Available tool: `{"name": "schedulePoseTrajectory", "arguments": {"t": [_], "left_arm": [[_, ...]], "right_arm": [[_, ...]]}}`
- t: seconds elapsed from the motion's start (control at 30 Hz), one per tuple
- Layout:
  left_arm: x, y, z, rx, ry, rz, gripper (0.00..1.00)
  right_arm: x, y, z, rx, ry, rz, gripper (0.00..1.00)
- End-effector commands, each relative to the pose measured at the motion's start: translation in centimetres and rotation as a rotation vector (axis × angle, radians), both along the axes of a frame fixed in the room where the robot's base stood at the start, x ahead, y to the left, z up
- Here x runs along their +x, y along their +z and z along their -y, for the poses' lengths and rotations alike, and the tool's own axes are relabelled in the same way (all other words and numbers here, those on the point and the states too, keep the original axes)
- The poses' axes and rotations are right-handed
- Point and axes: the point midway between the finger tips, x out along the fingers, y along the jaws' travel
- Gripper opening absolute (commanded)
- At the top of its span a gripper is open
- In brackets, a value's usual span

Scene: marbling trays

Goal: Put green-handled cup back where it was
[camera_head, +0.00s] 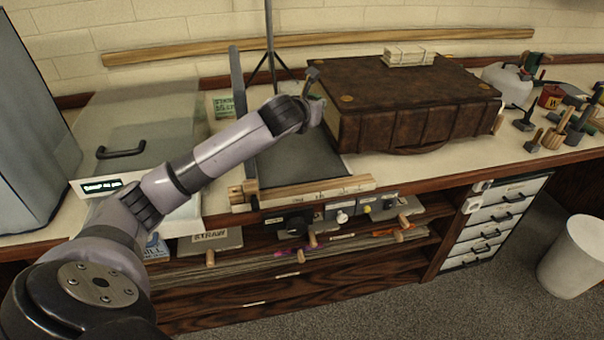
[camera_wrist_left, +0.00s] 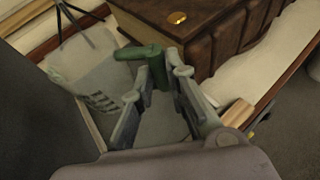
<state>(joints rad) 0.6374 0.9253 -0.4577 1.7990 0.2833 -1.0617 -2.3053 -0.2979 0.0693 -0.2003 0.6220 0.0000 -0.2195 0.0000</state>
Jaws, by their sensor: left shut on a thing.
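My left gripper (camera_head: 313,88) hangs over the back of the dark tray (camera_head: 300,172), close to the left side of the big brown leather-covered book or case (camera_head: 400,95). In the left wrist view the two fingers of the gripper (camera_wrist_left: 160,85) are closed around a green piece (camera_wrist_left: 158,75), which looks like the cup's green handle. A green part (camera_wrist_left: 138,52) also sticks out to the left of the fingers. The cup's body cannot be made out for sure in either view. My right gripper is out of view.
A glass-topped box (camera_head: 135,120) stands left of the tray. A tripod stand (camera_head: 270,45) rises behind it. Tools and a red tin (camera_head: 551,97) crowd the bench's right end. A white bin (camera_head: 575,258) stands on the floor.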

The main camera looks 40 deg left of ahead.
Motion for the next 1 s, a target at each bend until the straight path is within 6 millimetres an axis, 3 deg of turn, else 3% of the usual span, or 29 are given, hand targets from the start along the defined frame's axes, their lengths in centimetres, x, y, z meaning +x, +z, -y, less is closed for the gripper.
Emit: {"name": "schedulePoseTrajectory", "arguments": {"t": [0.43,0.6,0.77,1.0], "left_arm": [[-0.1,-11.8,0.2,-0.005,-0.001,-0.006,0.0],[-0.1,-14.2,0.2,-0.002,-0.001,-0.002,0.0],[0.0,-15.1,0.1,-0.001,-0.002,-0.001,0.0],[-0.1,-18.6,0.2,-0.004,-0.001,-0.003,0.0]], "right_arm": [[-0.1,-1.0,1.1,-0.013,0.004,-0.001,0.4],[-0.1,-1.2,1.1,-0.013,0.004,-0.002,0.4],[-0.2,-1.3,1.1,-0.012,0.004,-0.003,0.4],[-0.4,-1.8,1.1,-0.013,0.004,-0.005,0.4]]}}
